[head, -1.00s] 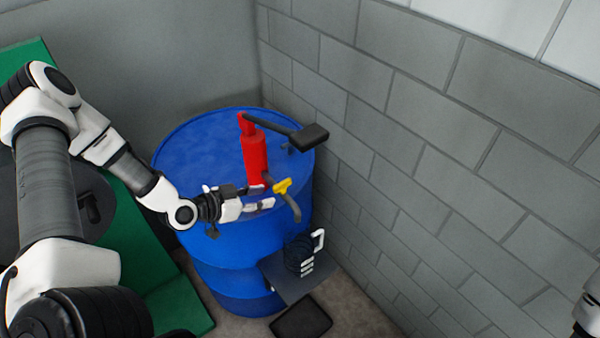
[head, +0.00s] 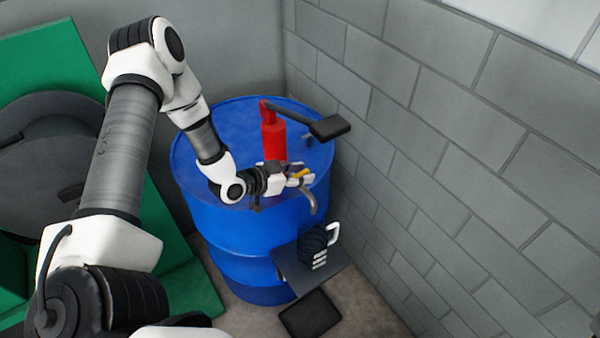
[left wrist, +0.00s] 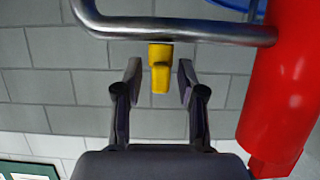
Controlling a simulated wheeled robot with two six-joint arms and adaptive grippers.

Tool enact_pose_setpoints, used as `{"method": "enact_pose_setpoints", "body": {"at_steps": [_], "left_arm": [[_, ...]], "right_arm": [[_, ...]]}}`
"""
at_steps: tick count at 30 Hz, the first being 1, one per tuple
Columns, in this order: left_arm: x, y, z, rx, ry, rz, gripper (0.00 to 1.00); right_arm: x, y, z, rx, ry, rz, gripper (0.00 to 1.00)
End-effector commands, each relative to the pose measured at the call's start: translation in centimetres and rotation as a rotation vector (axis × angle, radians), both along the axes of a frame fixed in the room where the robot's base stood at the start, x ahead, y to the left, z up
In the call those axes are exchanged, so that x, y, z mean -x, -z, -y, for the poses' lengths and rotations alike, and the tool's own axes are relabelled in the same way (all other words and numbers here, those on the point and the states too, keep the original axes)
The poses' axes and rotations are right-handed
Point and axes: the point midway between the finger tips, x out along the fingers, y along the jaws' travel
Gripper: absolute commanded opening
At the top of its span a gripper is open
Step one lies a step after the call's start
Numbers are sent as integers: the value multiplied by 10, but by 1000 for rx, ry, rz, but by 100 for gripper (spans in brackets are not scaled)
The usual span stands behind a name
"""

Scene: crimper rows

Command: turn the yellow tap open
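The yellow tap (head: 300,173) is a small handle on a grey metal spout at the base of a red pump (head: 273,140) on a blue drum (head: 215,140). In the left wrist view the tap (left wrist: 160,68) hangs on the curved metal pipe (left wrist: 180,28), between the fingertips of my left gripper (left wrist: 157,80). Gaps show on both sides, so the fingers are apart and do not touch it. In the head view my left gripper (head: 301,178) is at the tap, partly covering it. My right gripper is not in view.
A black pump handle (head: 330,127) reaches right from the red pump. A small grey shelf (head: 298,275) on the drum's front holds a dark striped mug (head: 314,250) below the spout. A block wall (head: 450,150) stands close on the right.

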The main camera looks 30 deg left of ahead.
Motion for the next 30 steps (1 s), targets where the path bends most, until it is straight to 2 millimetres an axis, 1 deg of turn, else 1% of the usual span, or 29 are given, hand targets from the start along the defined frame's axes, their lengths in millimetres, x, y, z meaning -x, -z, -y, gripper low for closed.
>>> {"method": "enact_pose_setpoints", "body": {"at_steps": [1, 2, 3, 4, 5, 14, 20, 26, 30], "left_arm": [[0, 0, 0, 0, 0, 0, 40], [0, 0, 0, 0, 0, 0, 32], [0, 0, 0, 0, 0, 0, 18], [0, 0, 0, 0, 0, 0, 8], [0, 0, 0, 0, 0, 0, 0], [0, 0, 0, -1, -4, 0, 0], [0, 2, 1, 0, -48, 0, 0], [0, 4, 1, 0, -152, 0, 0], [0, 5, 2, -2, -261, 2, 0]], "right_arm": [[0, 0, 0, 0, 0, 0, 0], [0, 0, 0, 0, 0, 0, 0], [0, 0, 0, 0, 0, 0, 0], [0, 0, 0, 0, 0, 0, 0], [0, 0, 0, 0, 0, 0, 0], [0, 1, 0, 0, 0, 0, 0], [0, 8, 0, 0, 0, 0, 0], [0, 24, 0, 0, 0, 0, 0], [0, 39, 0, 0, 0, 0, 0]]}}
